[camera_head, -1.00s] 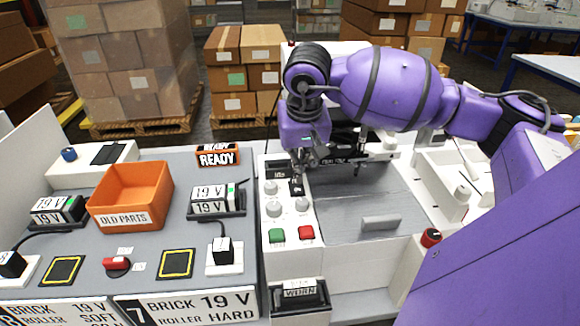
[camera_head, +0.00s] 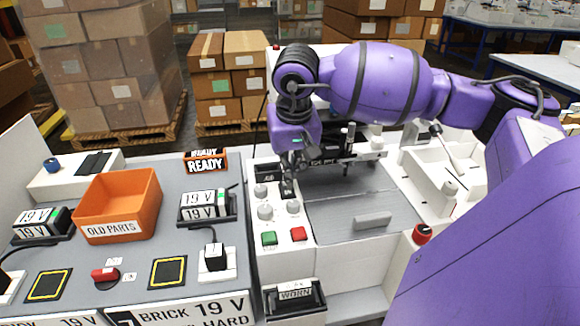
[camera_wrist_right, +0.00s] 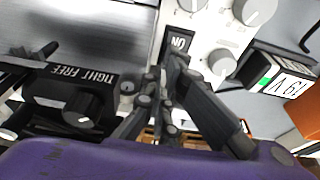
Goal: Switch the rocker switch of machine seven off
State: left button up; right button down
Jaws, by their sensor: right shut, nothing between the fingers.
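The white machine's control panel (camera_head: 282,220) stands right of the grey table. Its black rocker switch (camera_head: 288,190) sits among white knobs, above the green and red buttons. In the right wrist view the rocker (camera_wrist_right: 179,42) shows the word ON, just beyond my fingertips. My right gripper (camera_head: 293,168) is shut and empty, pointing down at the upper panel close to the rocker. Its fingers also show in the wrist view (camera_wrist_right: 168,75). I cannot tell whether they touch the rocker. My left gripper is out of view.
An orange bin (camera_head: 117,205) marked OLD PARTS and a 19 V power brick (camera_head: 205,206) stand on the grey table (camera_head: 130,258). A green button (camera_head: 269,238) and red button (camera_head: 298,234) are close below the rocker. A WORN tray (camera_head: 295,297) is at the front.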

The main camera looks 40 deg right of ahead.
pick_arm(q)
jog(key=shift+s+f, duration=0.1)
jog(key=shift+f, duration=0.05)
pick_arm(e)
jog(key=shift+w, duration=0.1)
jog(key=p+v, duration=0.2)
jog(key=v, duration=0.3)
jog(key=shift+r, duration=0.25)
jog(key=w+d+v, duration=0.1)
jog(key=v, duration=0.6)
send_over(293, 194)
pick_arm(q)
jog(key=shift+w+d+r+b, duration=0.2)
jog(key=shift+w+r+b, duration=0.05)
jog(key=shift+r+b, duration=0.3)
pick_arm(e)
jog(key=shift+s+r, duration=0.1)
jog(key=shift+r, duration=0.5)
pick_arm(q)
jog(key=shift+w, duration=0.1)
